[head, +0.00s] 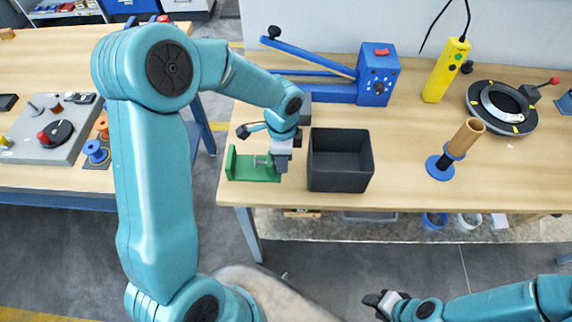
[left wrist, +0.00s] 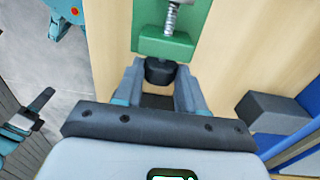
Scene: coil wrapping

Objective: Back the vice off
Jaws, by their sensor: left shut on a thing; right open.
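The green vice (head: 250,170) stands near the front left corner of the workbench. My left gripper (head: 281,163) is at its right end. In the left wrist view the vice's green end block (left wrist: 165,46) and its metal screw (left wrist: 172,17) show, with a black knob (left wrist: 160,72) on the screw's near end. The left gripper (left wrist: 159,88) is shut on this knob, one finger on each side. The far part of the vice is out of the left wrist view. My right gripper (head: 385,302) is open and empty, low in the head view, away from the bench.
A black open bin (head: 341,180) stands close to the right of the vice. Behind are a blue lever machine (head: 378,75) and a yellow device (head: 446,70). A brown tube on a blue-based stand (head: 440,168) and a black ring fixture (head: 500,107) stand further right.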

